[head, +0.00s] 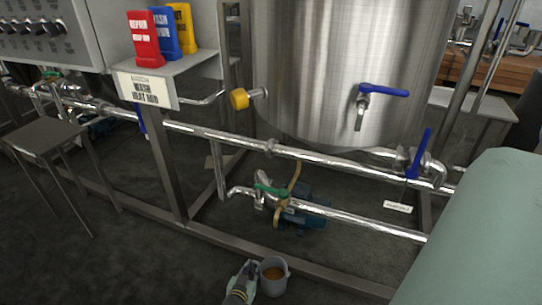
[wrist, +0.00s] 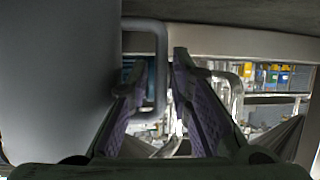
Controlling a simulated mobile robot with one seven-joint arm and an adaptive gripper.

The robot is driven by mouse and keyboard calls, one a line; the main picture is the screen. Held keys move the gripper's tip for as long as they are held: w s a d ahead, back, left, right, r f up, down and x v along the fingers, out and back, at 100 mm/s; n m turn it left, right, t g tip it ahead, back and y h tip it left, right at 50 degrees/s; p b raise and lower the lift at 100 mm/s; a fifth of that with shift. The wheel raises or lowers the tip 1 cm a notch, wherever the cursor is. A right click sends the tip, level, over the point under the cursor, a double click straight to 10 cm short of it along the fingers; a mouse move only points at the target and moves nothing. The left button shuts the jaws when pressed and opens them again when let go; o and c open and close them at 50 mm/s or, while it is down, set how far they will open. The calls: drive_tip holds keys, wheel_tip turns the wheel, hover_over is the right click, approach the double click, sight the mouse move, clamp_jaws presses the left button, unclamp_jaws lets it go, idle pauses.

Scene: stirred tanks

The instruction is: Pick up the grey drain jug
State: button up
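The grey drain jug (head: 264,286) stands on the dark floor at the bottom of the head view, with brown contents showing inside its rim. My gripper (head: 247,268) is low beside the jug, on its left. In the wrist view the jug's grey wall (wrist: 60,70) fills the left side. Its squared handle (wrist: 160,70) stands out to the right. The handle's upright bar shows between my gripper's two purple-padded fingers (wrist: 160,75). The fingers are apart, with a gap on either side of the bar, and do not appear to touch it.
A steel tank (head: 340,70) with a blue-handled valve (head: 383,91) stands behind. A frame rail (head: 300,268) and pipes run close behind the jug. A green pump valve (head: 270,191) is further back. A stool (head: 45,133) stands left. Floor left of my gripper is clear.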

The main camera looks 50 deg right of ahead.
drive_tip(key=shift+x, duration=0.8)
drive_tip(key=shift+c, duration=0.5)
clamp_jaws()
